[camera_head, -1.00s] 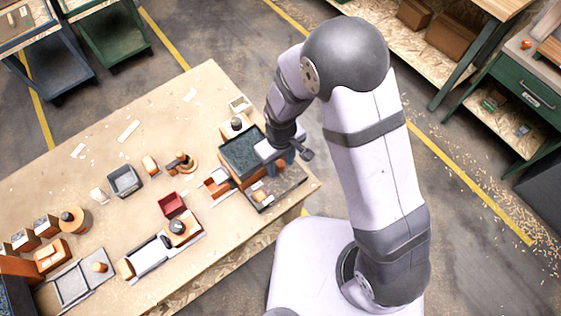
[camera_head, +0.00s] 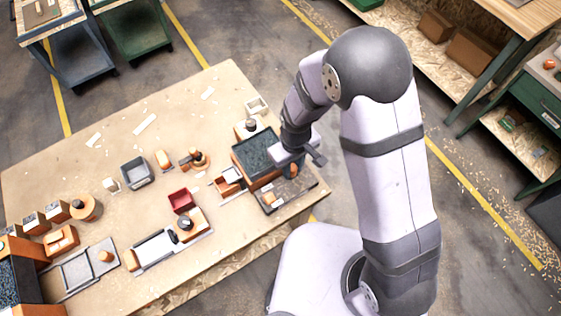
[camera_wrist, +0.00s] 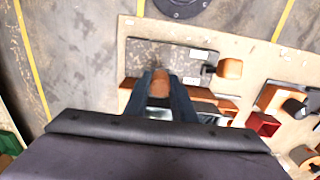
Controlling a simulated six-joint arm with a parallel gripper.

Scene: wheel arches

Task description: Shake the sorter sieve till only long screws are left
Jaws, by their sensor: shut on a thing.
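The sorter sieve looks like a dark, speckled tray (camera_head: 254,150) with orange sides, at the right end of the table in the head view. Single screws in it are too small to tell. My gripper (camera_head: 284,160) is at the tray's right side, low over the table's front right part. In the wrist view, my gripper (camera_wrist: 162,82) has its two dark fingers on either side of a rounded orange handle (camera_wrist: 160,84) and is shut on it. Whether this handle belongs to the sieve is hard to tell, because my wrist hides much of the view below.
A grey base plate (camera_head: 299,188) lies by the table's right corner. A red bin (camera_head: 181,200), a grey bin (camera_head: 137,172) and several orange fixtures stand to the left. White scraps lie on the table (camera_head: 110,150), whose back part is mostly clear.

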